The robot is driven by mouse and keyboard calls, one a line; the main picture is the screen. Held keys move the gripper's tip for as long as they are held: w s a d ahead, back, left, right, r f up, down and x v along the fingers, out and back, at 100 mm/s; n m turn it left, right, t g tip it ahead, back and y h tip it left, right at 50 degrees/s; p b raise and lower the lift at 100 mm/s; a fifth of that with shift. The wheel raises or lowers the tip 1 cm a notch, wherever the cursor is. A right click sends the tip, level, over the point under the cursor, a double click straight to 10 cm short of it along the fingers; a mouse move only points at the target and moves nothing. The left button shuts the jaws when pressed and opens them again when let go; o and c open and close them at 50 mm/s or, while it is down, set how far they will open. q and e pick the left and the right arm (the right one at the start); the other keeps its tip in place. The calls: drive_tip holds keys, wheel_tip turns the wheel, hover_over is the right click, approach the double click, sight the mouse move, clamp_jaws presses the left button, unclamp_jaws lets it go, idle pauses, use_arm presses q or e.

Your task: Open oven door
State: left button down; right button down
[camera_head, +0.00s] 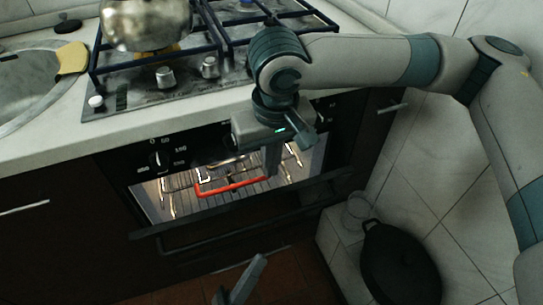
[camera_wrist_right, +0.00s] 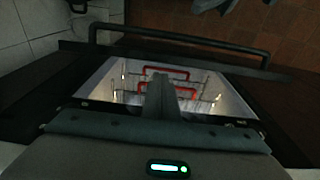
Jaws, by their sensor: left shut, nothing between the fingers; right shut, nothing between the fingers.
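The oven door (camera_head: 300,207) is partly open, tilted outward at its top, and the lit oven interior shows above it. Its dark bar handle (camera_head: 215,236) runs along the front; the handle also shows at the top of the right wrist view (camera_wrist_right: 180,45). My right gripper (camera_head: 271,170) is shut and empty, pointing down at the oven opening, behind the door's top edge and apart from the handle. In the wrist view its fingers (camera_wrist_right: 160,95) lie over the opening. My left gripper (camera_head: 257,263) is shut and empty, low in front of the door; most of it is out of frame.
A red-rimmed item (camera_head: 232,187) is on the wire rack inside the oven. A metal pot (camera_head: 146,22) stands on the gas hob above. A dark lidded pan (camera_head: 400,265) is on the right, beside a glass jar (camera_head: 357,210). Brown floor lies below the door.

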sight(276, 198)
drive_tip(key=f, duration=0.6)
drive_tip(key=shift+w+f, duration=0.1)
drive_tip(key=shift+w, duration=0.25)
drive_tip(key=shift+s+d+f, duration=0.15)
drive_tip(key=shift+s+f, duration=0.05)
drive_tip(key=shift+s, duration=0.35)
drive_tip(key=shift+s+d+f, duration=0.1)
drive_tip(key=shift+s+f, duration=0.1)
drive_tip(key=shift+s, duration=0.3)
drive_tip(key=shift+s+d+f, duration=0.15)
drive_tip(key=shift+s, duration=0.2)
drive_tip(key=shift+s+d+f, duration=0.1)
drive_tip(key=shift+s, duration=0.25)
